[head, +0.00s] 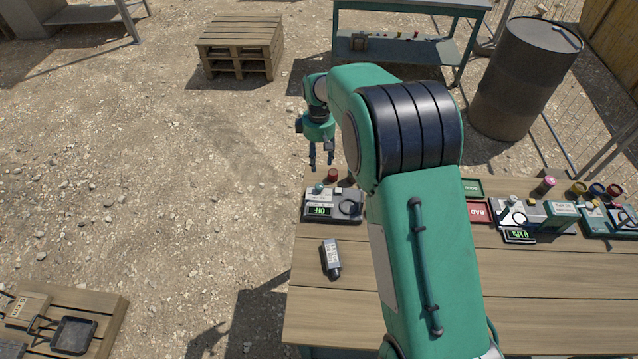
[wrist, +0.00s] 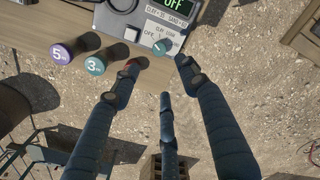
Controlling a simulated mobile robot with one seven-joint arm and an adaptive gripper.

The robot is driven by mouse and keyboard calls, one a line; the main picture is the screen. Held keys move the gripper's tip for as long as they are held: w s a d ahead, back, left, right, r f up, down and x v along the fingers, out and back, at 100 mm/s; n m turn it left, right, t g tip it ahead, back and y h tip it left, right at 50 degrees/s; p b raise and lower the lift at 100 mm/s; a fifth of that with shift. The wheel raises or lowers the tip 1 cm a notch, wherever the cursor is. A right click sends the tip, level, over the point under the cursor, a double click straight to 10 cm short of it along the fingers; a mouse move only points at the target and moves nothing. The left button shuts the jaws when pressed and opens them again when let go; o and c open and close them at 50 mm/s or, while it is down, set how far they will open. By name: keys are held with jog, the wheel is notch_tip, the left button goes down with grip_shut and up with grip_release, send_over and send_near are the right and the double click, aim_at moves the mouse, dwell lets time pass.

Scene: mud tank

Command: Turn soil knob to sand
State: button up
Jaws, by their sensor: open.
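A grey device (head: 333,206) with a display reading OFF sits at the far left of the wooden table. A small teal knob (head: 318,187) is at its far left corner. In the wrist view the knob (wrist: 162,47) has a white pointer mark and small labels around it, one reading OFF; the others are hard to read. My gripper (head: 321,160) is open and empty, pointing down near the device's far edge. In the wrist view its fingers (wrist: 158,66) are spread, with the knob between the two front tips, apparently untouched.
Purple (wrist: 61,54) and teal (wrist: 95,65) numbered cylinders stand beside the device, with a red-topped one (head: 332,175) close to a finger. A grey labelled bottle-like item (head: 331,258) lies on the table. Other devices (head: 545,215) stand at right. The front tabletop is mostly clear.

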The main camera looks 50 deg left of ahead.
aim_at(319, 185)
notch_tip(319, 185, down, 14)
jog(key=shift+r, duration=0.15)
dwell(0.6)
